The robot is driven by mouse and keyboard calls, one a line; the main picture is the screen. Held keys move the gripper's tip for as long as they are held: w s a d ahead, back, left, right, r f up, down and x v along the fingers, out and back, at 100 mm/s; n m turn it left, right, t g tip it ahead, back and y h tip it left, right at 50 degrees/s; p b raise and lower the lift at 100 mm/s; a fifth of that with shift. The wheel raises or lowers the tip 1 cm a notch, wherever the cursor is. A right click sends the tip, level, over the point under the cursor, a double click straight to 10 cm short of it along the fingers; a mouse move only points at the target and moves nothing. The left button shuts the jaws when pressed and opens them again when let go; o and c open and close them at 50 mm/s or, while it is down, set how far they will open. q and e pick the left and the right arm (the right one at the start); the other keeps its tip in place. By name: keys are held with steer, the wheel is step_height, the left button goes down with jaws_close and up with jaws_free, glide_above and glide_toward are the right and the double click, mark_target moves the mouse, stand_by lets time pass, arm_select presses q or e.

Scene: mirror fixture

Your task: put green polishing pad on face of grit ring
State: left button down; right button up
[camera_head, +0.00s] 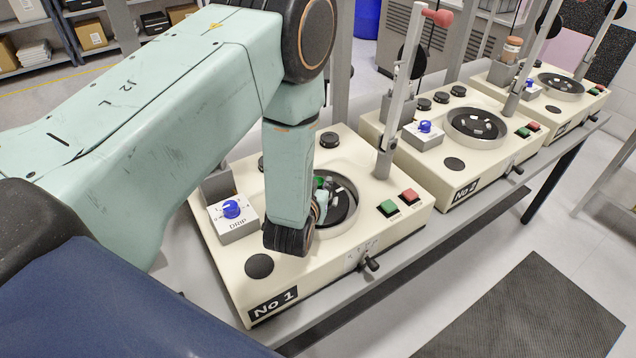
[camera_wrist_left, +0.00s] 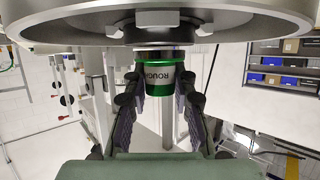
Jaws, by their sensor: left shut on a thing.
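The green polishing pad (camera_wrist_left: 157,78) is a short green cylinder with a grey band whose lettering reads ROUGH upside down in the left wrist view. My left gripper (camera_wrist_left: 160,98) is shut on it, with a finger on each side. In the head view, my left gripper (camera_head: 321,198) is over the No 1 machine, mostly hidden behind my forearm; only a bit of green shows. The grit ring (camera_head: 346,208) is a dark round dish with light pieces in the No 1 machine. In the wrist view, a large grey disc is close to the pad's end; I cannot tell whether they touch. My right gripper is not in view.
The cream No 1 machine (camera_head: 376,230) has a blue knob box (camera_head: 235,222), green and red buttons, and a post (camera_head: 394,105) close right of the ring. The No 2 machine (camera_head: 462,170) and a third machine stand farther right. The floor in front has a dark mat (camera_head: 530,315).

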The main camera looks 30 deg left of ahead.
arm_select(q)
steer(key=shift+w+a+f, duration=0.1)
steer(key=shift+w, duration=0.05)
steer(key=c, duration=1.5)
jaws_free()
steer(key=shift+w+f, duration=0.1)
steer(key=shift+f, duration=0.1)
steer(key=shift+c, duration=0.2)
steer(key=shift+o, duration=2.3)
steer(key=shift+s+r, duration=0.2)
steer(key=shift+s, duration=0.05)
steer(key=shift+w, duration=0.15)
steer(key=v, duration=1.2)
steer(key=shift+b, duration=0.35)
